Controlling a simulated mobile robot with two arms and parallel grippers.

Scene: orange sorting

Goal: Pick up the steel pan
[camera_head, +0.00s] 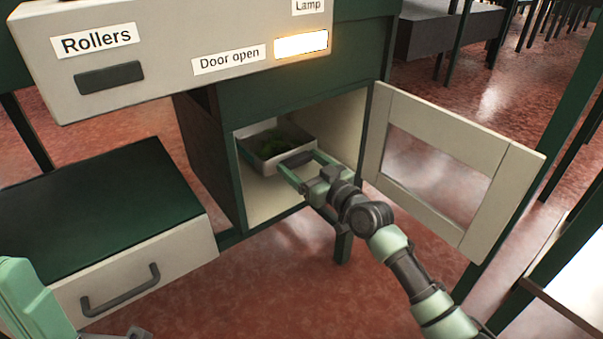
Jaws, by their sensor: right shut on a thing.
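The steel pan (268,165) is a pale, box-shaped pan inside the open cabinet, with green leafy stuff in it. A dark handle (296,159) is on its near right side. My right gripper (298,165) reaches in through the cabinet opening, with its light green fingers on either side of the handle, and is shut on it. I cannot tell whether the pan rests on the cabinet floor or is slightly raised. Part of my left arm (32,292) shows at the lower left; its fingers cannot be made out.
The cabinet door (393,137), with a window, stands open to the right of my right arm. A panel (160,50) with labels and a lit lamp (301,44) is above the cabinet. A drawer (140,270) with a dark handle juts out at left. The reddish floor is clear in front.

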